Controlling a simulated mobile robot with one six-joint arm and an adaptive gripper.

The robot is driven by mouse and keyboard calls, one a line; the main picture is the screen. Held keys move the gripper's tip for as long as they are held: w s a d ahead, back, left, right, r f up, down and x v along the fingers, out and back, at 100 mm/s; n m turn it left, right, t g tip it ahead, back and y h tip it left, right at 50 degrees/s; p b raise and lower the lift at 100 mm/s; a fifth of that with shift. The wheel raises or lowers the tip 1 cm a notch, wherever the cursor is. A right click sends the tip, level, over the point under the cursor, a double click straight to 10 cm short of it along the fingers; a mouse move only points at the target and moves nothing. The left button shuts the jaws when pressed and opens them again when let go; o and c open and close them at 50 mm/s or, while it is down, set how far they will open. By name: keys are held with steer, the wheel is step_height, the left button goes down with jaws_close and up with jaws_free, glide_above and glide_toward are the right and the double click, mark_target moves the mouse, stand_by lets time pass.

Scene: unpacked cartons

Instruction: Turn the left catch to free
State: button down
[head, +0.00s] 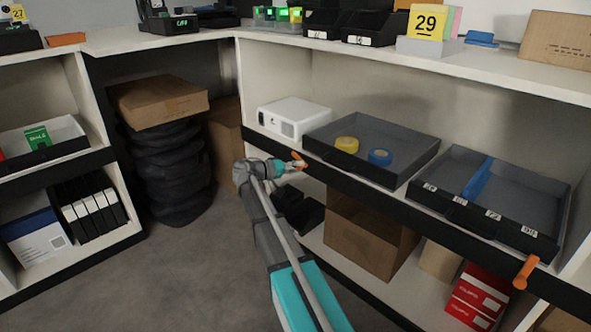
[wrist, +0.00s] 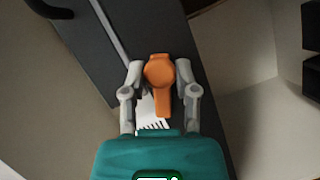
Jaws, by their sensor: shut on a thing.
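The left catch is orange and sits on the dark front edge of the middle shelf; a small part of it (head: 298,157) shows at my gripper (head: 292,165) in the head view. In the wrist view, the catch (wrist: 159,72) has a round head and a straight handle pointing down the picture, toward my palm. My gripper (wrist: 158,75) has one grey finger on each side of the round head, closed on it. Most of the catch is hidden in the head view. A second orange catch (head: 526,271) hangs at the right end of the same edge.
Above the edge stand a white box (head: 294,117), a dark tray (head: 410,149) with yellow and blue rolls, and a divided tray (head: 536,192). Below are a brown carton (head: 368,236) and red boxes (head: 478,297). Stacked black tyre-like rings (head: 172,175) stand to the left. Floor in front is open.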

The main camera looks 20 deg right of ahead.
steer(key=shift+s, duration=0.1)
steer(key=shift+c, duration=2)
jaws_free()
steer(key=c, duration=0.5)
steer(key=shift+s+a+y+p, duration=0.2)
steer(key=shift+s+y+p, duration=0.2)
steer(key=shift+s+p, duration=0.2)
steer(key=c, duration=0.4)
steer(key=s+a+y+p, duration=0.2)
steer(key=s+p, duration=0.1)
steer(key=s, duration=0.1)
steer(key=s+a+n+y+p, duration=0.1)
steer(key=s+a+y+p, duration=0.2)
steer(key=s+p, duration=0.1)
steer(key=s+a+n+y+p, duration=0.1)
steer(key=s+a+y+p, duration=0.1)
steer(key=s+a+p, duration=0.1)
steer(key=shift+s+a+r, duration=0.1)
steer(key=shift+s+a, duration=0.05)
steer(key=shift+s, duration=0.35)
jaws_close()
steer(key=s+a+r+n+y+p, duration=0.1)
steer(key=s+a+r+y+p, duration=0.1)
steer(key=s+a+y+p, duration=0.2)
steer(key=s+a+r+n+y+p, duration=0.1)
steer(key=s+a+y+p, duration=0.3)
steer(key=s+a, duration=0.4)
steer(key=shift+s+a+r+y+p, duration=0.35)
steer(key=shift+a+r+p, duration=0.55)
steer(key=shift+a, duration=0.2)
